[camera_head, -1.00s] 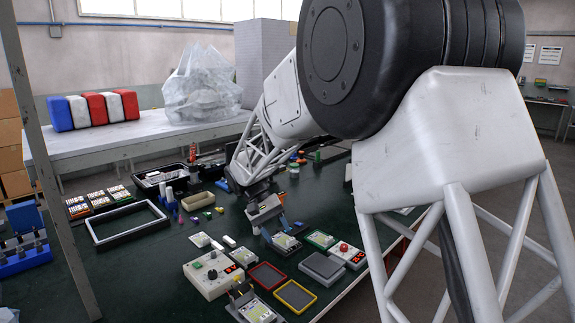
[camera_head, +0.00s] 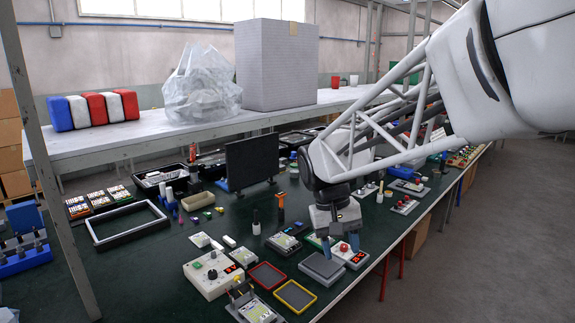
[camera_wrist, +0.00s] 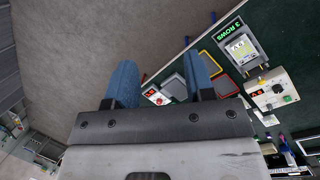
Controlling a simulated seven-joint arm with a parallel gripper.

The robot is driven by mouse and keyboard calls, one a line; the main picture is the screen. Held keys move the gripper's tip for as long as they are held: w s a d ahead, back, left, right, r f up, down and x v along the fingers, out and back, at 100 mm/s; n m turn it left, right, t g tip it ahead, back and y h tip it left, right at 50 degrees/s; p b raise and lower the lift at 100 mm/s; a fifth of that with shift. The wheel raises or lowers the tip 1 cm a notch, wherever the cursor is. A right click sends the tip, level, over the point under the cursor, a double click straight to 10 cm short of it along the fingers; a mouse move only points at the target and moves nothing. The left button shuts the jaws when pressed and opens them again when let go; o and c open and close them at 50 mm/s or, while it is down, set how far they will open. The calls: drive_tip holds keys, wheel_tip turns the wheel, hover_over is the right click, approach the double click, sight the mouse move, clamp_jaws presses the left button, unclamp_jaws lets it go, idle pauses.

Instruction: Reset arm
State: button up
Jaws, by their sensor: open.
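My gripper (camera_head: 341,248) hangs over the front edge of the dark green table (camera_head: 130,265) in the head view, beside a small box with a red button (camera_head: 347,250). In the wrist view its two blue fingers (camera_wrist: 162,85) stand apart with nothing between them but floor and part of the red-button box (camera_wrist: 155,96). My gripper is open and empty. My arm reaches in from the upper right and hides part of the table's far right side.
Near my gripper lie a grey tray (camera_head: 321,267), a yellow-rimmed tray (camera_head: 295,295), a red-rimmed tray (camera_head: 266,275) and a white control box (camera_head: 213,272). A black monitor (camera_head: 252,161) stands behind. Bare floor (camera_head: 480,260) lies right of the table.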

drive_tip(key=s+d+f+t+y, duration=0.1)
drive_tip(key=s+d+t, duration=0.1)
drive_tip(key=s, duration=0.8)
drive_tip(key=s+d+f+m+t+y, duration=0.1)
drive_tip(key=s+d, duration=0.4)
drive_tip(key=s, duration=0.5)
drive_tip(key=shift+s+d+f+t, duration=0.25)
drive_tip(key=shift+s+t, duration=0.1)
drive_tip(key=shift+t, duration=0.45)
